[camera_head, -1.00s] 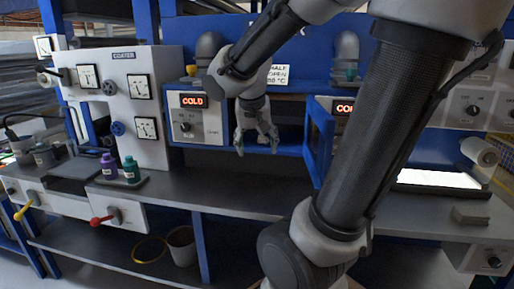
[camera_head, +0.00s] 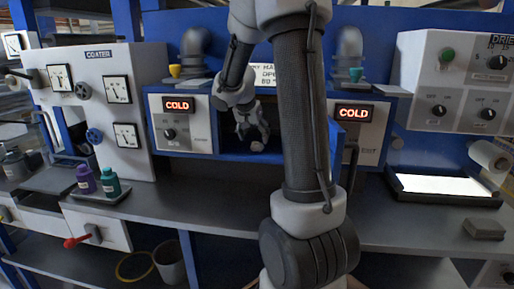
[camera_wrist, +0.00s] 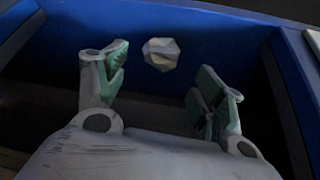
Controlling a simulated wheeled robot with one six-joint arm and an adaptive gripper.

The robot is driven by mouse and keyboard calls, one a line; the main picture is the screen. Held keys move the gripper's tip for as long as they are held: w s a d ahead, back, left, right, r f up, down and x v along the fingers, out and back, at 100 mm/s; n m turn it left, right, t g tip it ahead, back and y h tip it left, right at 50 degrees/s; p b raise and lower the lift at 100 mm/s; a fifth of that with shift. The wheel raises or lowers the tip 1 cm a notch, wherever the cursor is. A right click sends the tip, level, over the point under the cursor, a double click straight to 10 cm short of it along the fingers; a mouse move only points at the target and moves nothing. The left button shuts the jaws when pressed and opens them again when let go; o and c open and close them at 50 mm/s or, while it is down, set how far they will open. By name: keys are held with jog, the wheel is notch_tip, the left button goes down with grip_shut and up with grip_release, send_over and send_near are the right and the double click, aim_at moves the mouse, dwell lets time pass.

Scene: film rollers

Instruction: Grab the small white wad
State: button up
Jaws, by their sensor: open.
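The small white wad (camera_wrist: 161,54) is a crumpled, faceted lump inside a blue-walled recess. In the wrist view it lies beyond my fingertips, roughly between them and a little left of the middle. My gripper (camera_wrist: 165,88) is open, with green-padded fingers apart and nothing between them. In the head view my gripper (camera_head: 252,134) reaches into the blue bay between the two COLD panels, and the wad (camera_head: 257,146) shows as a small pale spot at the fingertips. Whether a finger touches it cannot be told.
Blue walls (camera_wrist: 205,35) enclose the gripper at the back and sides. Left and right stand the COLD panels (camera_head: 181,128) and (camera_head: 355,125). Purple (camera_head: 86,180) and teal bottles (camera_head: 110,184) stand on the left counter. A lit white tray (camera_head: 445,198) lies at right.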

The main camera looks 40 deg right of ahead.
aim_at(257, 140)
jog(key=shift+w+d+f, duration=0.1)
jog(key=shift+d, duration=0.15)
jog(key=shift+x, duration=2.4)
jog(key=c, duration=0.7)
